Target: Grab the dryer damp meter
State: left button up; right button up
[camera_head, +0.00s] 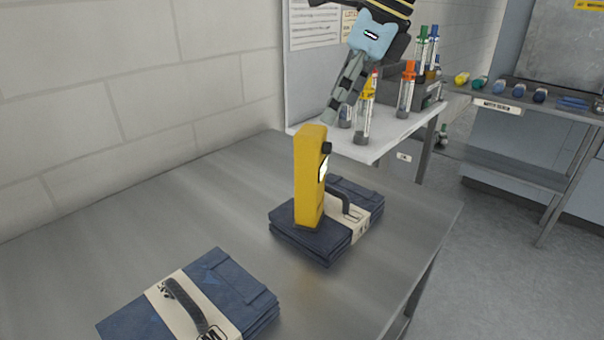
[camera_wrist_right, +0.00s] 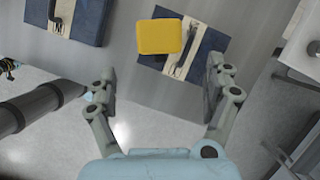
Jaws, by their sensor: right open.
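The dryer damp meter is a yellow upright handheld block (camera_head: 308,180) with a dark knob and a small lit display on its right side. It stands on or against a folded dark-blue stack with a pale band and handle (camera_head: 335,240). The right wrist view shows the meter from above as a yellow block (camera_wrist_right: 158,37), ahead of the fingers. My right gripper (camera_head: 338,108) hangs above and right of the meter, apart from it. Its fingers are spread and empty in the wrist view (camera_wrist_right: 162,78).
A second folded blue stack (camera_head: 235,290) lies near on the metal table (camera_head: 130,235). A white side table (camera_head: 370,150) behind holds several capped tubes (camera_head: 407,88). A grey shelf bench (camera_head: 515,130) stands at right. The table's left part is clear.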

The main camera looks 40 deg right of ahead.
aim_at(322, 131)
jog(key=shift+w+a+f, duration=0.15)
jog(key=shift+f, duration=0.45)
jog(key=shift+w+a+f, duration=0.25)
jog(key=shift+w+f, duration=0.05)
jog(key=shift+f, duration=0.35)
jog(key=shift+x, duration=0.95)
jog(key=shift+w+f, duration=0.15)
jog(key=shift+f, duration=0.2)
jog(key=shift+w+a+f+p, duration=0.2)
jog(key=shift+w+f+p, duration=0.1)
jog(key=shift+f, duration=0.1)
jog(key=p+x, duration=0.1)
jog(key=x, duration=0.2)
jog(key=shift+w+f, duration=0.1)
jog(key=shift+w, duration=0.05)
jog(key=shift+w+f, duration=0.1)
jog(key=shift+f, duration=0.35)
pick_arm(q)
jog(key=shift+s+r, duration=0.15)
jog(key=shift+r, duration=0.65)
pick_arm(e)
grip_shut()
